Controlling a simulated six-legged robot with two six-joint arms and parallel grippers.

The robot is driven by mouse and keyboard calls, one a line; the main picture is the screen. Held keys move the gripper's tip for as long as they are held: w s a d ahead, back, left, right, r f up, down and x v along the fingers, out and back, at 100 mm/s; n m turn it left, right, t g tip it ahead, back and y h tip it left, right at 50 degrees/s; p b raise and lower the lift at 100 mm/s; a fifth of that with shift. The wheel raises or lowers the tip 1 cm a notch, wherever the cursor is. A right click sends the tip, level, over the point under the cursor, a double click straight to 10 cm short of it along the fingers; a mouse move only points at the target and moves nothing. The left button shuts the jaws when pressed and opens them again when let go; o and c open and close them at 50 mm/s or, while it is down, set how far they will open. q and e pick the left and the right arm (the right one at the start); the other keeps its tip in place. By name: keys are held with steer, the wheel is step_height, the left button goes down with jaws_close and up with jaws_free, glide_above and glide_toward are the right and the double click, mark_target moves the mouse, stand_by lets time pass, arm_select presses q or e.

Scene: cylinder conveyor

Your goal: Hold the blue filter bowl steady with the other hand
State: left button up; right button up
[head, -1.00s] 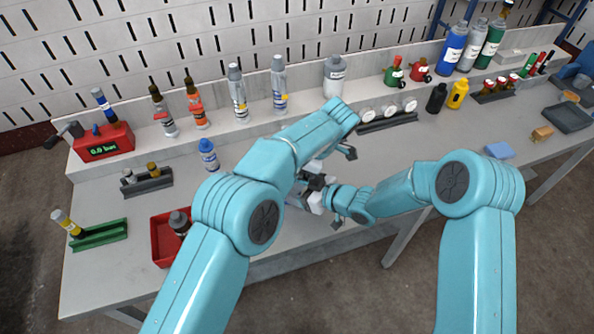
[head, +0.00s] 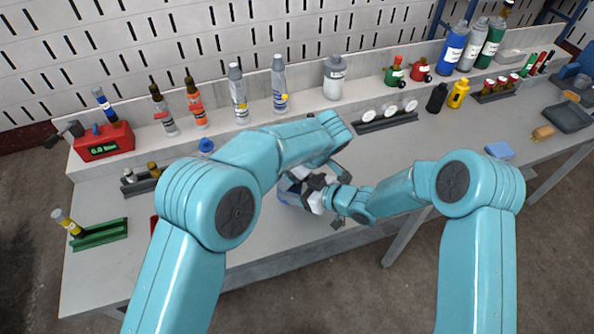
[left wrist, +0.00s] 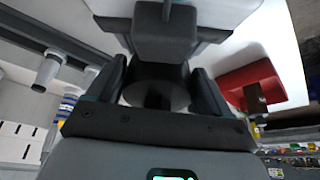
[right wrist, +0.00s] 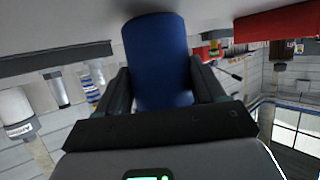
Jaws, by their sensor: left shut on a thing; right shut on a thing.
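The blue filter bowl (right wrist: 160,55) sits between the fingers of my right gripper (right wrist: 155,85), which is shut on it in the right wrist view. In the head view the bowl shows only as a small blue patch (head: 284,191) beside the grippers, above the bench. My left gripper (left wrist: 155,88) is shut on a grey part with a pale round face (left wrist: 145,93); a dark grey block (left wrist: 165,35) stands just beyond it. The two grippers are close together in the head view. My left arm hides much of the joint between them, and I cannot tell exactly how the parts meet.
The grey bench (head: 250,270) has bare room in front. Bottles line the back ledge, with a white bottle (head: 334,78) near the middle. A green holder (head: 99,234) lies at left, a red gauge box (head: 103,142) behind it. A rack with white discs (head: 386,116) is right of centre.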

arm_select(q)
steer(key=o, duration=1.2)
steer(key=n, duration=0.2)
steer(key=n+g, duration=0.1)
steer(key=shift+w+d+f+n+y, duration=0.1)
steer(key=shift+w+d+n+y, duration=0.1)
steer(key=shift+w+n+y, duration=0.15)
steer(key=shift+n+g, duration=0.3)
steer(key=shift+n, duration=0.95)
